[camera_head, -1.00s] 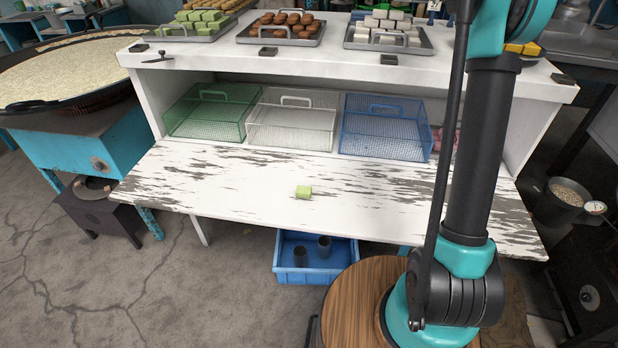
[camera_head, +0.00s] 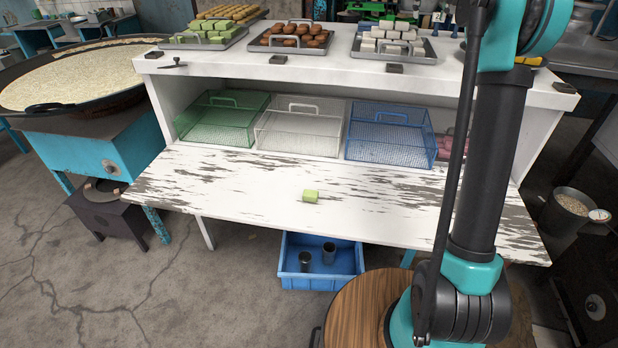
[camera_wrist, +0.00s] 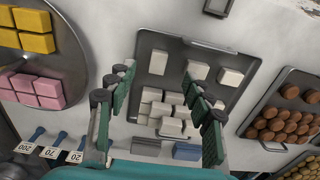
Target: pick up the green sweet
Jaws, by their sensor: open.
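A single green sweet (camera_head: 310,196), a small pale green block, lies alone on the worn white lower board (camera_head: 240,195) in the head view. More green sweets (camera_head: 203,36) sit on a metal tray at the back left of the upper shelf. My gripper (camera_wrist: 160,82) shows only in the wrist view, its fingers apart with nothing held. It faces a tray of white sweets (camera_wrist: 165,108), and I cannot tell its height above them. The single green sweet is not in the wrist view.
Green (camera_head: 218,120), white (camera_head: 300,128) and blue (camera_head: 390,135) wire baskets stand under the upper shelf. Brown sweets (camera_head: 292,38) sit on a middle tray. A blue crate (camera_head: 320,282) with dark cups is below the board. The board around the green sweet is clear.

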